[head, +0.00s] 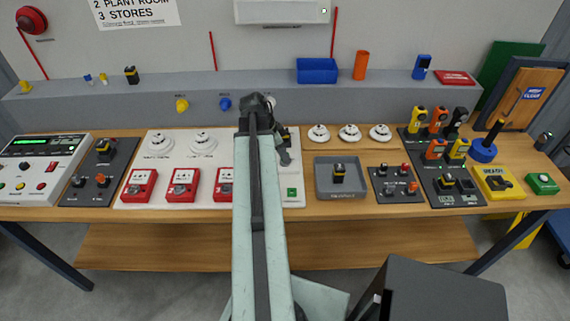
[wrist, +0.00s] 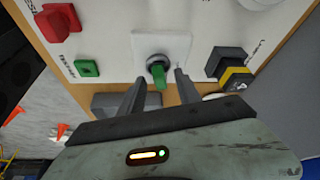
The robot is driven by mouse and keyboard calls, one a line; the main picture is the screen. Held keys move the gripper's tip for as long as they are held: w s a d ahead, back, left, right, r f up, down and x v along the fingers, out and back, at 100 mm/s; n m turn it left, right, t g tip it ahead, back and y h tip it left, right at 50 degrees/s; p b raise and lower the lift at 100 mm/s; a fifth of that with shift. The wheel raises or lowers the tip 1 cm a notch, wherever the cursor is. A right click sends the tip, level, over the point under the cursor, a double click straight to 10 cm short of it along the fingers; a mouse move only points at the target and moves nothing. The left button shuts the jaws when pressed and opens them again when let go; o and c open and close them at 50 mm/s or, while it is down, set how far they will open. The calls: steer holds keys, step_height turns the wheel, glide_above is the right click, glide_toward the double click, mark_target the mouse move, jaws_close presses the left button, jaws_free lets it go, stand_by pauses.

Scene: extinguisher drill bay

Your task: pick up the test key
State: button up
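A green key-like piece (wrist: 158,76) stands in a round grey socket on a small white plate (wrist: 176,44) in the wrist view. I take it for the test key; no label on it is readable. My gripper (wrist: 159,77) is open, with one dark finger on each side of the green piece near its socket. A gap shows on both sides, so the fingers do not appear to press on it. In the head view my arm covers much of this spot, and I cannot make out the key there.
Beside the key in the wrist view are a black-and-yellow block (wrist: 230,68), a green square button (wrist: 87,68) and a red box (wrist: 58,22). The head view shows red call points (head: 183,185) left of my arm and a grey tray (head: 322,190) to its right.

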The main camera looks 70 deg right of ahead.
jaws_close()
steer(key=shift+r, duration=0.15)
